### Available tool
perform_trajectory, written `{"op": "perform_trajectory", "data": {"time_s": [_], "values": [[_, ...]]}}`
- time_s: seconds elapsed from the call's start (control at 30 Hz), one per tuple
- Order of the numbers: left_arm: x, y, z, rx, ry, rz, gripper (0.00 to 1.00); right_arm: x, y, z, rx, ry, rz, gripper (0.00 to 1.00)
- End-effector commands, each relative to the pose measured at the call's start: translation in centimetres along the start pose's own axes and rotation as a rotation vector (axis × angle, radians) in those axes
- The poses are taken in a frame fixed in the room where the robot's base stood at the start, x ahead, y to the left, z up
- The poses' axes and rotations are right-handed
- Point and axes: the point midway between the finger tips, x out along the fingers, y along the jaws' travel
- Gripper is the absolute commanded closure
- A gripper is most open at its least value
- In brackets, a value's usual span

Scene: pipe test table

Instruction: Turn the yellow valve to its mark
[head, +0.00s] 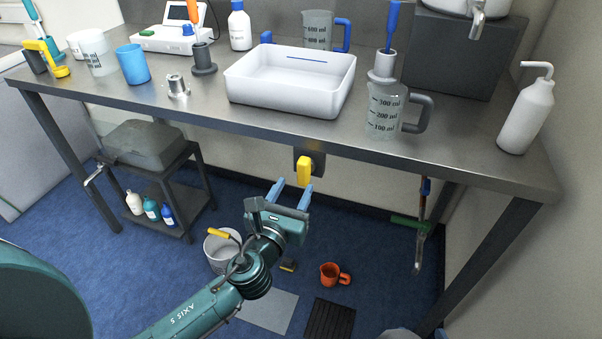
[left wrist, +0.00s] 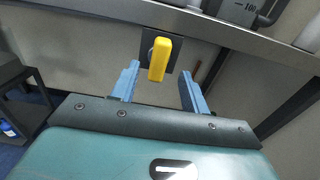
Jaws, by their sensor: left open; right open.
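The yellow valve handle (head: 304,170) sits on a dark square plate (head: 318,160) on the wall, just below the table's front edge. In the left wrist view the yellow handle (left wrist: 159,60) stands nearly upright with a slight tilt, in front of its dark plate (left wrist: 174,48). I cannot make out the mark. My left gripper (head: 291,187) is open, with its blue fingers pointing at the valve. In the left wrist view the handle shows between the fingertips (left wrist: 160,82), a little beyond them, and no contact is visible. My right gripper is not in view.
The steel table (head: 240,128) edge runs just above the valve. A white tray (head: 290,85) and a measuring jug (head: 382,110) stand on it. Below are a white bucket (head: 220,248), an orange mug (head: 331,273) and a hanging green-handled tool (head: 410,222). A low shelf (head: 186,225) stands left.

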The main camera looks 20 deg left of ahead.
Motion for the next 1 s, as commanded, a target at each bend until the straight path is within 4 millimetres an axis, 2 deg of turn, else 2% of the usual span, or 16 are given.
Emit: {"op": "perform_trajectory", "data": {"time_s": [0.1, 0.3, 0.7, 1.0], "values": [[2.4, 0.0, 0.1, -0.001, -0.003, 0.001, 0.55, 0.1, 0.0, 0.1, 0.0, -0.002, -0.001, 0.45], [4.8, 0.0, 0.0, 0.0, 0.0, 0.001, 0.55, 0.3, 0.1, 0.0, -0.002, 0.003, -0.001, 0.45], [5.5, 0.0, 0.0, -0.001, 0.001, 0.0, 0.55, 0.2, 0.0, -0.3, -0.004, 0.009, 0.0, 0.45], [5.5, 0.0, 0.0, 0.0, 0.0, 0.0, 0.79, 0.0, 0.0, 0.0, -0.001, 0.002, 0.001, 0.45]]}}
